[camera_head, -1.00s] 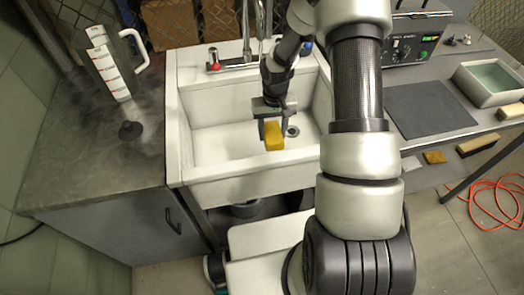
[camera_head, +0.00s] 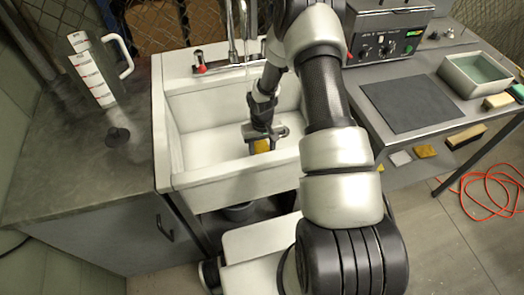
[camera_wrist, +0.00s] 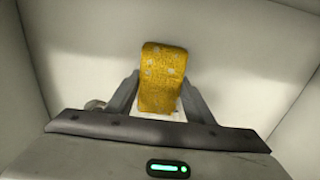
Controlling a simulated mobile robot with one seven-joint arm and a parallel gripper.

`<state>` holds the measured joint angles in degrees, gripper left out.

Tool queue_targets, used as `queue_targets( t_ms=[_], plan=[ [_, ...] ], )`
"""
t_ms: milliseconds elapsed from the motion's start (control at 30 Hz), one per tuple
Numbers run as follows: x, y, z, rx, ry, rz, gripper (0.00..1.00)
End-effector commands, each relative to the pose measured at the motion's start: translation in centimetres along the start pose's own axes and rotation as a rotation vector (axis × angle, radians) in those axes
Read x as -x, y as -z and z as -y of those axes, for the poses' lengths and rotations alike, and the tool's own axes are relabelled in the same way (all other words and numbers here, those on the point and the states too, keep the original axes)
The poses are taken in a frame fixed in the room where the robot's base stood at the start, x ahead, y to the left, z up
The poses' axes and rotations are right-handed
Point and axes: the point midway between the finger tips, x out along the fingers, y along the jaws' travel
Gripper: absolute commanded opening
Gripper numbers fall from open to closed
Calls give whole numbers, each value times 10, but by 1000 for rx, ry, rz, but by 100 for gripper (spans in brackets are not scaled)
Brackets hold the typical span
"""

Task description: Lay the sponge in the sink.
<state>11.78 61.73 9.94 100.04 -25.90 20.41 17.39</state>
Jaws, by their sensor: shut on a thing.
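The yellow sponge (camera_head: 261,146) is between the fingers of my gripper (camera_head: 262,140), inside the white sink (camera_head: 205,143). In the wrist view the sponge (camera_wrist: 163,78) stands out past the fingertips, and my gripper (camera_wrist: 158,95) is shut on it from both sides. Pale sink walls surround it in that view. In the head view my gripper hides part of the sponge, and I cannot tell whether the sponge touches the sink floor.
A tap (camera_head: 235,45) stands at the sink's back edge. To the right are a dark mat (camera_head: 412,103), a grey tub (camera_head: 477,76) and an orange cable (camera_head: 492,190) on the floor.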

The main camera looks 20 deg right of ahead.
Motion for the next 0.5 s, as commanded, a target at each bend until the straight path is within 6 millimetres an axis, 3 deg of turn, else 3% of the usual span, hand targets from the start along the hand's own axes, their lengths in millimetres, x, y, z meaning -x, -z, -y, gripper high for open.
queue_targets(
  t_ms=[167, 200, 267, 500],
  plan=[
    [-5, 0, 0, 0, 0, 0, 25],
    [-3, 0, 0, 0, 0, 0, 55],
    [-3, 0, 0, 0, 0, 0, 65],
    [-3, 0, 0, 0, 0, 0, 67]
  ],
)
